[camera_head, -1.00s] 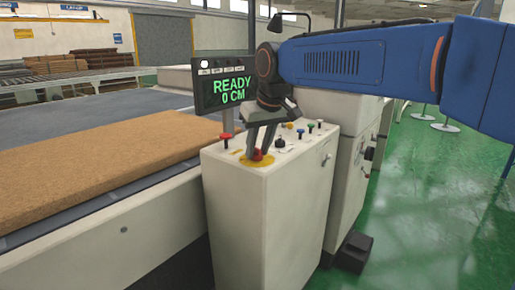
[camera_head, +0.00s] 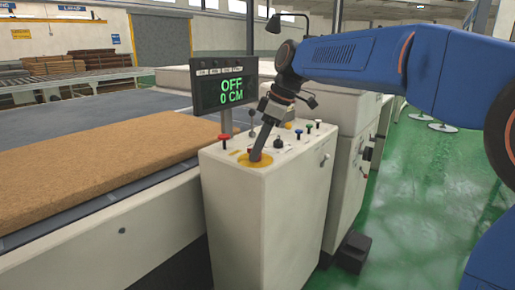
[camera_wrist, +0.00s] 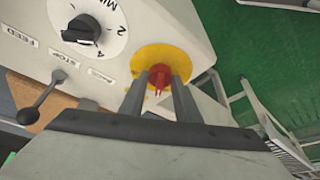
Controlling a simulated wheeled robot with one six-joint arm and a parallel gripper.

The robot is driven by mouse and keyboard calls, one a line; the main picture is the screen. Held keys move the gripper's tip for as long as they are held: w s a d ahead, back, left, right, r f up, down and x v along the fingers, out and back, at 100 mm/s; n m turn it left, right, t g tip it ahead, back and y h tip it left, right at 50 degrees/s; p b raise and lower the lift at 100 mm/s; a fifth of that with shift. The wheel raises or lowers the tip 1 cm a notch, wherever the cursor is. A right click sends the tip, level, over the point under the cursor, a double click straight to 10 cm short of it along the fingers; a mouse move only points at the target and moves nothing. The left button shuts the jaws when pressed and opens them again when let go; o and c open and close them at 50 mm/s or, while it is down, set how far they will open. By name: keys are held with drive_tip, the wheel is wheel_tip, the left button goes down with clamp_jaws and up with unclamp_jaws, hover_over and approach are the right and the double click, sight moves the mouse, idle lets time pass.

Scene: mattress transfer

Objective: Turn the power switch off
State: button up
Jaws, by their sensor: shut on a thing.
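The power switch is a red knob (camera_wrist: 160,76) on a yellow round plate (camera_wrist: 178,58) in the wrist view. In the head view the yellow plate (camera_head: 243,160) sits at the near left corner of the control cabinet's top, and my gripper hides the knob. My gripper (camera_wrist: 158,84) is shut on the red knob, one finger on each side, and it comes down at a tilt in the head view (camera_head: 256,152). The display (camera_head: 223,88) reads "OFF" and "0 CM" in green.
The control cabinet (camera_head: 262,220) also carries a red button (camera_head: 224,137), small coloured buttons and a black dial (camera_wrist: 82,30). A lever (camera_wrist: 40,100) stands beside the dial. A brown mattress (camera_head: 100,160) lies on the table to the left. Green floor is open at right.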

drive_tip(key=shift+w+n+g, duration=0.1)
drive_tip(key=shift+n+g, duration=0.4)
drive_tip(key=shift+n, duration=1)
drive_tip(key=o, duration=1)
drive_tip(key=v, duration=1.7)
drive_tip(key=shift+w+r, duration=0.15)
drive_tip(key=shift+r, duration=0.05)
drive_tip(key=shift+d, duration=0.1)
